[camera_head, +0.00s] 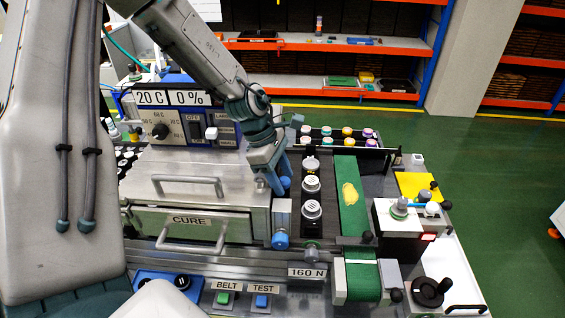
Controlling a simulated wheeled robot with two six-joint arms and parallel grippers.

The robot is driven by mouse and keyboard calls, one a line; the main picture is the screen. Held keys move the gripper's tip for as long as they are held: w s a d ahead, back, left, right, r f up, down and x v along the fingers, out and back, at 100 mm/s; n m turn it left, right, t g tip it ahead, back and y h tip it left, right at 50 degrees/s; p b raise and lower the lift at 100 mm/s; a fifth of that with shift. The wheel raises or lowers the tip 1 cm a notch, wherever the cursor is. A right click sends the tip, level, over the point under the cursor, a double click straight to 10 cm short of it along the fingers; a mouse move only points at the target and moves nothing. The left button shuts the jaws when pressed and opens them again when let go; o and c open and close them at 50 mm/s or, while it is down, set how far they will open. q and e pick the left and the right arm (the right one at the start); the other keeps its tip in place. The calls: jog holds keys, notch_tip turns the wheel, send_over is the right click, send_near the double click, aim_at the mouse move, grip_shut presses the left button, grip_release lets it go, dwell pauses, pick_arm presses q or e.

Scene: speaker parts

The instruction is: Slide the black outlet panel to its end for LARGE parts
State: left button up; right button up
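A low black panel (374,158) stands across the far end of the green belt (353,210), in front of the bins with coloured parts. I take it to be the outlet panel; no size label on it is readable. My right gripper is not in view.
A yellow lump (350,194) lies on the belt. Round speaker parts (311,184) stand on a black track left of it. Coloured parts (347,131) sit in bins behind the panel. A control box (185,127) stands behind the oven; a press (408,222) stands right.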

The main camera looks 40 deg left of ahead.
pick_arm(q)
jog(key=c, duration=0.9)
jog(key=shift+r, duration=0.7)
jog(key=o, duration=1.1)
jog(key=shift+c, duration=0.2)
jog(key=shift+a+r+b, duration=0.15)
jog(key=shift+r+b, duration=0.15)
jog(key=shift+r, duration=0.2)
jog(key=b+v, duration=0.3)
jog(key=v, duration=0.7)
jog(key=shift+s+f, duration=0.1)
jog(key=shift+f, duration=0.05)
